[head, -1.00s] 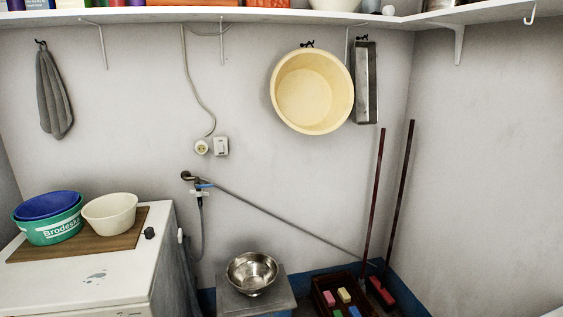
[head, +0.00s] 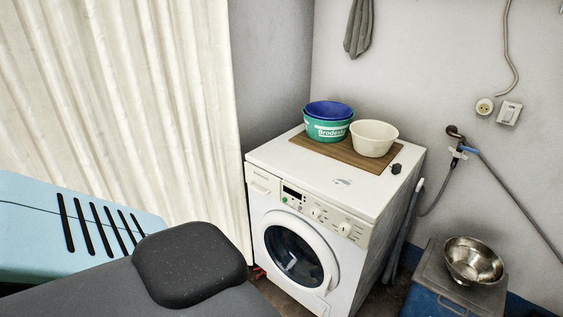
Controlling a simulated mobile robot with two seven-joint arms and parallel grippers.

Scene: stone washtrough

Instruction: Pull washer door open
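The white washer (head: 370,255) stands in the corner of the room, its front turned toward me and a little left. Its round door (head: 296,250), a dark glass with a white ring, is on the lower front and looks shut. A control panel with knobs and a small display (head: 312,211) runs above the door. Neither of my grippers shows in the head view, so their state cannot be seen.
A green tub (head: 328,131) with a blue one inside and a cream bowl (head: 373,139) stand on a wooden board on the washer. A cream curtain (head: 120,90) hangs left. A light blue slotted surface (head: 60,235) and a grey one with a dark pad (head: 190,263) fill the lower left. A steel bowl (head: 472,261) stands right.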

